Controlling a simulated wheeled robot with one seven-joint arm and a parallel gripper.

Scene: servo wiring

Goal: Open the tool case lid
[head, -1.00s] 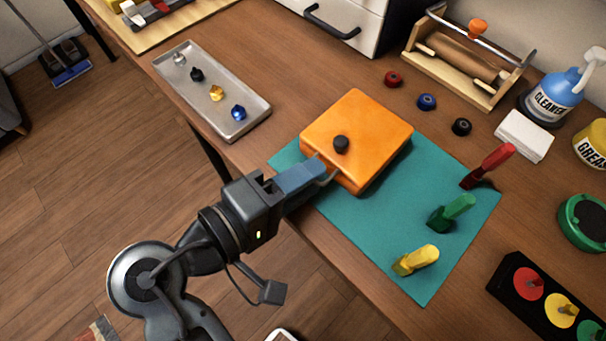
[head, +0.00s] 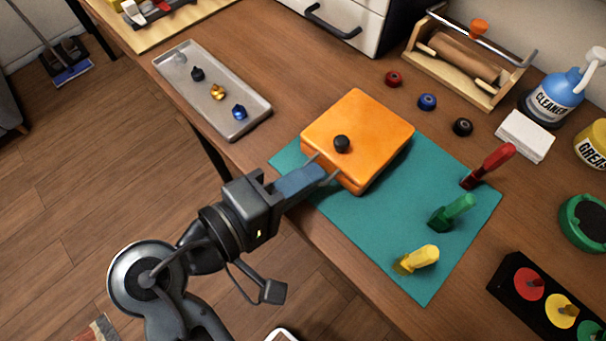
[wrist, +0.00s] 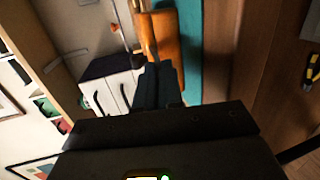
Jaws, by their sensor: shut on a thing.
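The orange tool case (head: 365,118) sits on the teal mat (head: 385,225) with its lid down or almost down. A round black knob (head: 341,143) stands on top near the front-left edge. My gripper (head: 322,168) reaches in from the lower left, its fingers at the case's front-left edge and shut on the lid edge. The exact contact is too small to make out. In the wrist view the orange case (wrist: 165,38) shows beyond my dark fingers, beside a strip of teal mat (wrist: 190,45).
A grey tray (head: 222,105) with small coloured parts lies left of the case. Three small spools or rings, including a blue one (head: 427,102), lie behind it.

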